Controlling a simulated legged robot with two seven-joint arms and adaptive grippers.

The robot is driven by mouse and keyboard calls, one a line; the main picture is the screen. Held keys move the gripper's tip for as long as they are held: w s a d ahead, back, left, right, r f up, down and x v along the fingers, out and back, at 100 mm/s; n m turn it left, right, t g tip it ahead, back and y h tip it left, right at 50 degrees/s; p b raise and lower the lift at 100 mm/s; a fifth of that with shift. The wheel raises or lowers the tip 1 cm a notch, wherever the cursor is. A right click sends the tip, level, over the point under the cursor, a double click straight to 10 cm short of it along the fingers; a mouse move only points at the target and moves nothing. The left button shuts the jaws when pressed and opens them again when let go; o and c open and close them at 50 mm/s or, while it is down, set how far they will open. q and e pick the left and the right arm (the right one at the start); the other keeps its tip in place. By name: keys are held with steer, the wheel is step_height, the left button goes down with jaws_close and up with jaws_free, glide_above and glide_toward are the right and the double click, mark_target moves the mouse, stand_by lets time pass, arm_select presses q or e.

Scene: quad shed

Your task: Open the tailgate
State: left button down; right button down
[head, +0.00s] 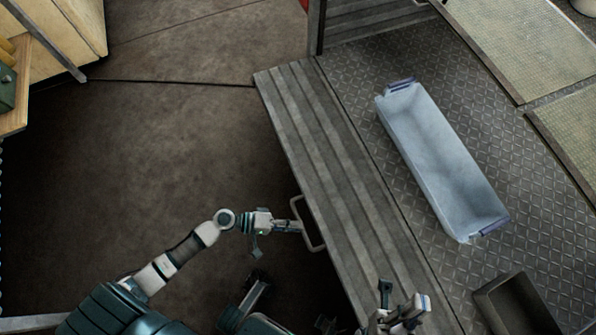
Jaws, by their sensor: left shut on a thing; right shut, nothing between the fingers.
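The tailgate (335,165) is a long grey ribbed panel along the left edge of the truck bed. Its ribbed face shows from above, and it appears to be folded outward from the bed; its exact angle is hard to tell. A light bar handle (312,245) stands out from its outer edge. My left gripper (292,227) reaches in from the left and is shut on the handle. My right gripper (386,289) is shut and empty, over or close to the lower end of the tailgate.
A pale blue bin (440,160) lies on the diamond-plate bed (350,95). A dark open box (518,305) is at the lower right. A wooden shelf (20,110) stands at the upper left. The brown floor (150,160) left of the tailgate is clear.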

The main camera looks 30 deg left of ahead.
arm_select(q)
steer(key=shift+f, duration=0.1)
steer(key=c, duration=1.2)
jaws_free()
steer(key=v, duration=1.2)
steer(key=shift+a, duration=0.15)
steer(key=shift+f, duration=0.1)
